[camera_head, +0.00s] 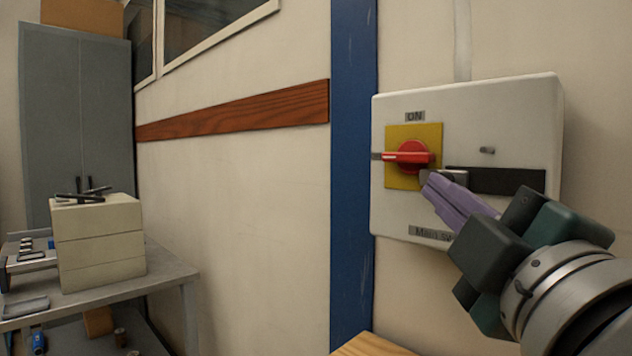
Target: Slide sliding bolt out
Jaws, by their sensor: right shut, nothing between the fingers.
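A white switch box (465,120) hangs on the wall at the right. It bears a red rotary switch (412,153) on a yellow plate (418,133), with the red handle lying level and an "ON" label above. Just right of the plate, a small grey metal piece, seemingly the sliding bolt (455,175), sits at the left end of a black strip (510,181). My right gripper (428,183) has purple fingers, shut and empty, with the tips at the bolt's left end near the yellow plate. I cannot tell whether they touch the bolt. My left gripper is not in view.
A blue post (352,180) stands left of the box. A wooden surface edge (372,345) shows below. At the far left, a grey workbench (165,277) holds a drawer unit (100,250), with a grey cabinet (75,100) behind.

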